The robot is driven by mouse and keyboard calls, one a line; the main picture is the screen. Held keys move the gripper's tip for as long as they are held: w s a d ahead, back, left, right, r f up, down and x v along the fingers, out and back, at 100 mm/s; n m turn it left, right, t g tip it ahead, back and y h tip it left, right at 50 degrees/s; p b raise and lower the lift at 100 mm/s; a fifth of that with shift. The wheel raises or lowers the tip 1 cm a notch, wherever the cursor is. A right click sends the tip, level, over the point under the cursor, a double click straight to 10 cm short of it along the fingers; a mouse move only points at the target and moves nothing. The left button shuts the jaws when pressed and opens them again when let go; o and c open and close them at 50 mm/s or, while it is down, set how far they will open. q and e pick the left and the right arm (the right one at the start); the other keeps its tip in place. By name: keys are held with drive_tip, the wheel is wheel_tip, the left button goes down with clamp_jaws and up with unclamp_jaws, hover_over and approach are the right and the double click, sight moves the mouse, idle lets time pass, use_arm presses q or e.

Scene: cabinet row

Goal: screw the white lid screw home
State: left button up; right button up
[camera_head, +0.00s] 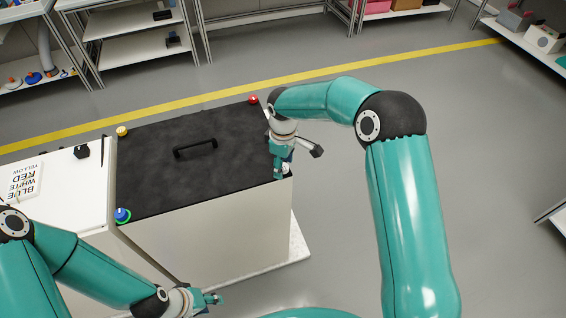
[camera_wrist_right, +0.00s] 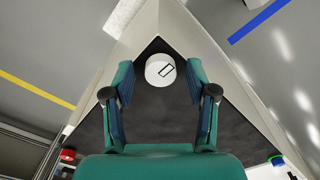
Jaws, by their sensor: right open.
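The white lid screw (camera_head: 287,168) sits at the near right corner of the cabinet's black lid (camera_head: 160,165). My right gripper (camera_head: 281,173) points down at that corner and partly hides the screw in the head view. Its open fingers (camera_wrist_right: 160,82) stand on either side of the screw, with visible gaps. My left gripper (camera_head: 213,299) is low in front of the cabinet, away from the lid; its jaw opening is unclear.
The blue screw (camera_head: 122,215), yellow screw (camera_head: 122,131) and red screw (camera_head: 253,100) sit at the other lid corners. A black handle (camera_head: 195,148) stands mid-lid. A card (camera_head: 23,181) reading blue, white, red, yellow lies on the white top at left. Floor right of the cabinet is clear.

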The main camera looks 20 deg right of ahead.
clamp_jaws()
idle(0.3)
